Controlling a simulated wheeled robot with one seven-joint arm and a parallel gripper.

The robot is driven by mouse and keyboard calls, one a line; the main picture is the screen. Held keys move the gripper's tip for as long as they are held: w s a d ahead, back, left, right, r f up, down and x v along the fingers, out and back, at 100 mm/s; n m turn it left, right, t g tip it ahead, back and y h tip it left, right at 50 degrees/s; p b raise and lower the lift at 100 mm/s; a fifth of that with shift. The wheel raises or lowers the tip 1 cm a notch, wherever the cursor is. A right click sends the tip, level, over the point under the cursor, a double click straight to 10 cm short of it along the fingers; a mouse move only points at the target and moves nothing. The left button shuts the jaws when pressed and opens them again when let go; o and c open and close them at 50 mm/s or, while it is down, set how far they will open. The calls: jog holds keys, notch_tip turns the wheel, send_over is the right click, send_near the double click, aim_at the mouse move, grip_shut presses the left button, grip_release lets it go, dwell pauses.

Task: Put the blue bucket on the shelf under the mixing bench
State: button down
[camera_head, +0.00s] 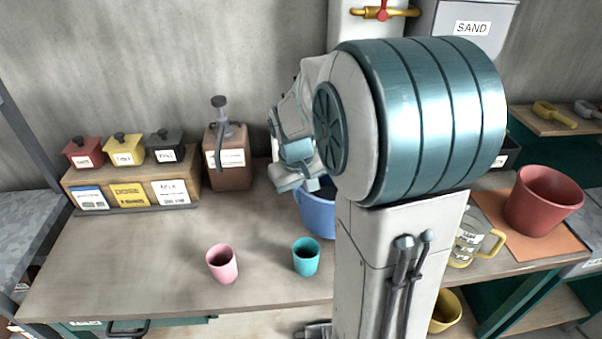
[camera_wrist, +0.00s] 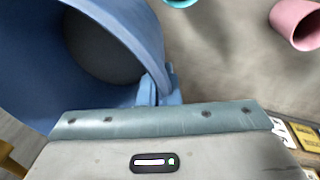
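The blue bucket (camera_head: 317,212) is at the mixing bench (camera_head: 140,250), behind the teal cup and partly hidden by my arm. In the wrist view the bucket (camera_wrist: 130,25) fills the upper left, its mouth facing the camera. My gripper (camera_wrist: 159,88) is at the bucket's rim, with its narrow fingers close together on either side of the wall; they look shut on it. In the head view my arm hides the fingertips. I cannot tell whether the bucket's base touches the bench top. The shelf under the bench (camera_head: 550,308) shows at the lower right, partly hidden.
A teal cup (camera_head: 306,258) and a pink cup (camera_head: 222,264) stand in front on the bench. A brown pump container (camera_head: 228,165) and labelled boxes (camera_head: 125,190) stand behind. A red bucket (camera_head: 543,200) and a jug (camera_head: 470,240) are right. A yellow bucket (camera_head: 446,312) is below.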

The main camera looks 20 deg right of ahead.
aim_at(301, 212)
jog(key=shift+f, duration=3.3)
jog(key=shift+f, duration=0.2)
jog(key=c, duration=1.6)
grip_release()
jog(key=shift+c, duration=0.2)
jog(key=shift+r, duration=0.15)
notch_tip(301, 212, up, 11)
jog(key=s+a, duration=0.1)
jog(key=a, duration=0.1)
jog(key=s+a+t, duration=0.1)
jog(key=s+a, duration=0.2)
jog(key=s, duration=0.4)
jog(key=s+a+r+t+y, duration=0.1)
jog(key=s+a, duration=0.2)
jog(key=s, duration=0.3)
jog(key=shift+s+a+r, duration=0.15)
jog(key=shift+s+r, duration=0.1)
jog(key=shift+s, duration=0.15)
jog(key=shift+s+a+f, duration=0.15)
jog(key=shift+s+f, duration=0.05)
jog(key=shift+s, duration=0.25)
jog(key=shift+c, duration=1)
